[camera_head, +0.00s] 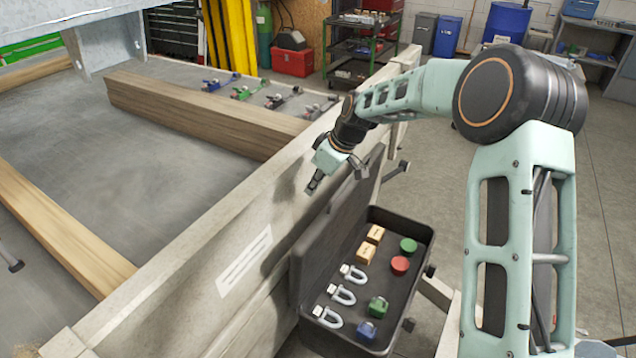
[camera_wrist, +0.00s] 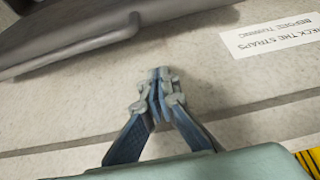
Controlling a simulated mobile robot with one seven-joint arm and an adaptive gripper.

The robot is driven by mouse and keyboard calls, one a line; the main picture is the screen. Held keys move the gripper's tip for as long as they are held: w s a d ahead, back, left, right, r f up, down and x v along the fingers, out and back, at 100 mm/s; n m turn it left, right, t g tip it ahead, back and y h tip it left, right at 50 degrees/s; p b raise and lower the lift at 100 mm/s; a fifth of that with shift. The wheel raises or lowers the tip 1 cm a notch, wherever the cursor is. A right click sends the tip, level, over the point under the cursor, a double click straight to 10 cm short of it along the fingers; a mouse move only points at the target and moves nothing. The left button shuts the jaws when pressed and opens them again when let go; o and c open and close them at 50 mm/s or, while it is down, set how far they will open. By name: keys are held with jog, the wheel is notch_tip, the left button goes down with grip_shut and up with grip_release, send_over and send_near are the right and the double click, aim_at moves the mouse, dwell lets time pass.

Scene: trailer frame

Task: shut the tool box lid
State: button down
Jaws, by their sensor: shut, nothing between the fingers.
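The dark grey tool box (camera_head: 424,246) stands open beside the trailer's side board. Its lid (camera_head: 335,226) stands upright on the hinge side, close to the board. The lid's edge also shows as a dark curved shape at upper left in the wrist view (camera_wrist: 70,42). Inside the box lie three shackles, two small tan boxes, a red and a green round piece, and a green and a blue piece. My gripper (camera_head: 313,185) is shut and empty, above the side board near the lid's top edge. In the wrist view its fingertips (camera_wrist: 160,78) meet before the pale board.
The trailer side board (camera_head: 200,300) runs diagonally beside the box and bears a white label (camera_head: 244,261). Timber beams (camera_head: 190,108) and several straps lie on the trailer bed. A red case (camera_head: 293,62) and bins stand at the back.

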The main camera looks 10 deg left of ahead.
jog(key=f, duration=0.2)
jog(key=f+p, duration=0.1)
jog(key=d+f+p, duration=0.1)
jog(key=f, duration=0.1)
jog(key=shift+s+f, duration=0.2)
jog(key=shift+f, duration=0.1)
jog(key=shift+d+f, duration=0.1)
jog(key=shift+f, duration=0.05)
jog(key=shift+d, duration=0.1)
